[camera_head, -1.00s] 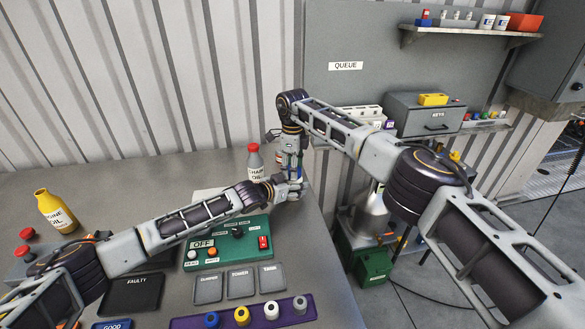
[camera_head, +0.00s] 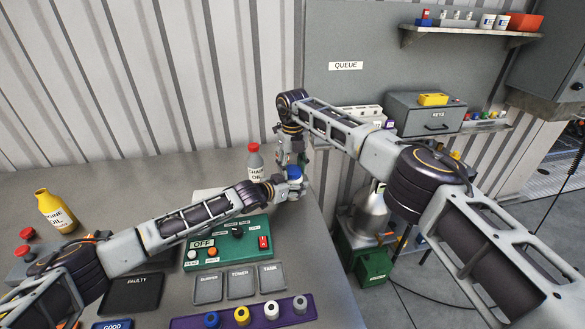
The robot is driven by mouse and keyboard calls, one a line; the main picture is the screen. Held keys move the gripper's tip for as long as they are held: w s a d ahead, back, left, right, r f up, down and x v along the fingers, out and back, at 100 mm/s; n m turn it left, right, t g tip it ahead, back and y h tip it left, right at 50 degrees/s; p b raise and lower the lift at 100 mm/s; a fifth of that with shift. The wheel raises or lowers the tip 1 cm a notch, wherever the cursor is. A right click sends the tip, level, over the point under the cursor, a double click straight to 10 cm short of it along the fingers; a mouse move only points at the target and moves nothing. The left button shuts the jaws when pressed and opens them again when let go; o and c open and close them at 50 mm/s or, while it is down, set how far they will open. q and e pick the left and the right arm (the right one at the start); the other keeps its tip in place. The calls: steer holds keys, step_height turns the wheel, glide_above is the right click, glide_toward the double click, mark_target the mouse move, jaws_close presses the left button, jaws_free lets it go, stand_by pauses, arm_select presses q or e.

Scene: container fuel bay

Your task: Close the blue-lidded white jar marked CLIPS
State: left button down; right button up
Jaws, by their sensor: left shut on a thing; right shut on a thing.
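A small blue lid (camera_head: 294,172) shows between my two grippers near the table's right edge. The white jar under it is mostly hidden by my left gripper, and the CLIPS marking cannot be read. My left gripper (camera_head: 289,188) comes in low from the left and is shut around the jar's body. My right gripper (camera_head: 292,160) points down from above and is shut on the blue lid. Whether the lid sits fully down on the jar cannot be told from here.
A grey CHAIN OIL bottle (camera_head: 255,164) with a red cap stands just left of the grippers. A green control panel (camera_head: 226,241) lies in front, with trays (camera_head: 241,284) nearer. A yellow oil bottle (camera_head: 55,211) stands at far left. The table's right edge is close.

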steer(key=m, duration=0.6)
steer(key=o, duration=1.2)
step_height(320, 180, up, 12)
stand_by(0.3)
arm_select(q)
steer(key=shift+c, duration=1.7)
jaws_free()
